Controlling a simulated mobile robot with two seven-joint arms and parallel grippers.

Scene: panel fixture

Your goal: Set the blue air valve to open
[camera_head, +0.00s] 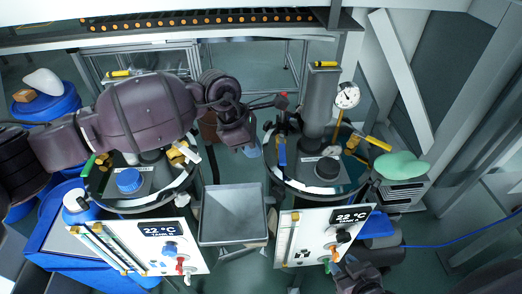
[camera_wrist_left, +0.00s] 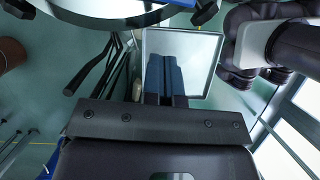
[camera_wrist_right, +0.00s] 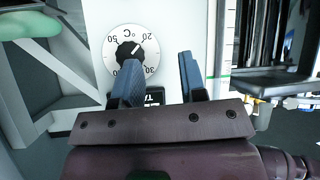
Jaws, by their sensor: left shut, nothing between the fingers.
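A blue lever-like handle (camera_head: 282,150) stands on the left side of the right tank lid in the head view. It looks like the blue air valve, but its setting cannot be read. My left arm (camera_head: 150,105) reaches across above the left tank, and its wrist hangs left of the blue handle, apart from it. My left gripper (camera_wrist_left: 167,75) is shut and empty above the grey tray in the left wrist view. My right gripper (camera_wrist_right: 160,78) is open and empty, in front of a temperature dial (camera_wrist_right: 127,52) on a white panel.
The grey tray (camera_head: 233,215) sits between the tanks. The right tank lid carries a grey column (camera_head: 319,105), a gauge (camera_head: 347,95) and yellow handles. White panels (camera_head: 160,250) with displays front both tanks. A red-tipped part (camera_head: 283,97) stands near my left wrist.

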